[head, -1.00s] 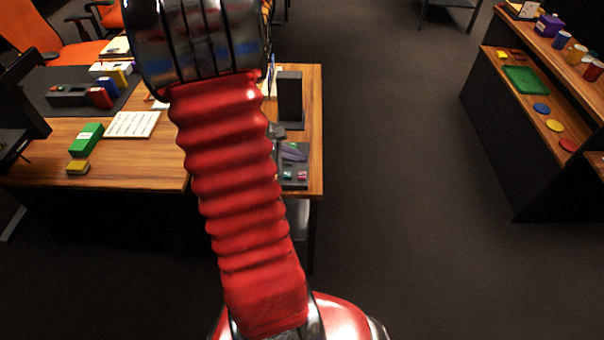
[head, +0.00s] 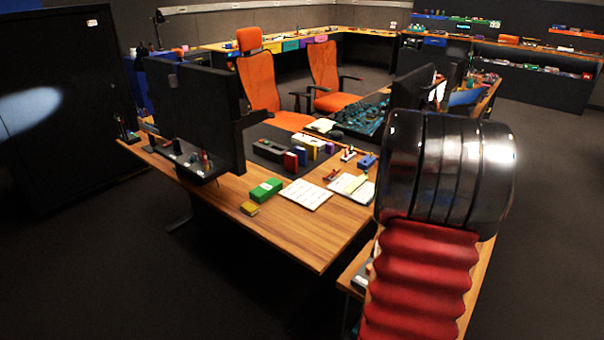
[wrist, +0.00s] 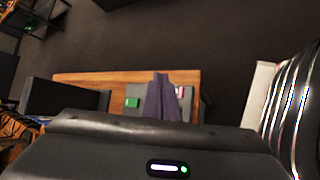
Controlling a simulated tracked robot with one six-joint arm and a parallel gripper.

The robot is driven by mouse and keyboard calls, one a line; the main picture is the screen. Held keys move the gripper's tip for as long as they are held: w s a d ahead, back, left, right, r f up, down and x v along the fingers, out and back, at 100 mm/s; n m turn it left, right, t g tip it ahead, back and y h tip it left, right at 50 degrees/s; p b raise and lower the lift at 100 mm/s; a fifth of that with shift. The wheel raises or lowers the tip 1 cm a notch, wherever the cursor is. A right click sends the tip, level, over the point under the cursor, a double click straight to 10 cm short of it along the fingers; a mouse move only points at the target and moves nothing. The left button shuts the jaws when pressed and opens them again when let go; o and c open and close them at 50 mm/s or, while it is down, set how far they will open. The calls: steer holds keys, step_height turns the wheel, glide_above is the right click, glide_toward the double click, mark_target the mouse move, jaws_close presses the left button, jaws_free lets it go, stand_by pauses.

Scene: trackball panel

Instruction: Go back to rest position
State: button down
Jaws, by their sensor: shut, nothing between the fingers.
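In the wrist view, my gripper (wrist: 162,98) shows as two dark purple-grey fingers, shut together and empty. They stand in front of a grey panel (wrist: 144,95) with a green part (wrist: 132,102) on its left and a pink part (wrist: 180,91) on its right. The fingers hide the middle of the panel; whether they touch it I cannot tell. The trackball is not visible. In the head view, my red ribbed arm and its dark glossy joint fill the lower right and hide the panel and my gripper.
A wooden desk (head: 296,222) carries a monitor (head: 200,115), a green box (head: 266,190) and a white keypad-like sheet (head: 306,195). Orange chairs (head: 262,92) stand behind it. Open dark floor lies at the lower left and the right. A black cabinet (head: 60,105) stands at the left.

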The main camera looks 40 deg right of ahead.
steer(key=shift+a, duration=0.1)
steer(key=w+a+r+m+t+y, duration=0.1)
steer(key=w+a+r+m+t, duration=0.15)
steer(key=w+a, duration=0.45)
steer(key=w+a+r+m+t+y, duration=0.1)
steer(key=w+a+r+t+y, duration=0.2)
steer(key=a, duration=0.8)
steer(key=w+a+r+m+t, duration=0.1)
steer(key=w+a+r, duration=0.35)
steer(key=a, duration=0.45)
steer(key=w+a+r+n+t+y, duration=0.1)
steer(key=w+a+r+n+t, duration=0.1)
steer(key=a+r, duration=0.3)
steer(key=w+a+r+n+t+y, duration=0.1)
steer(key=a+r, duration=0.4)
steer(key=a, duration=0.9)
steer(key=shift+w+n+t+y, duration=0.4)
steer(key=shift+n+t, duration=0.05)
steer(key=shift+t, duration=0.7)
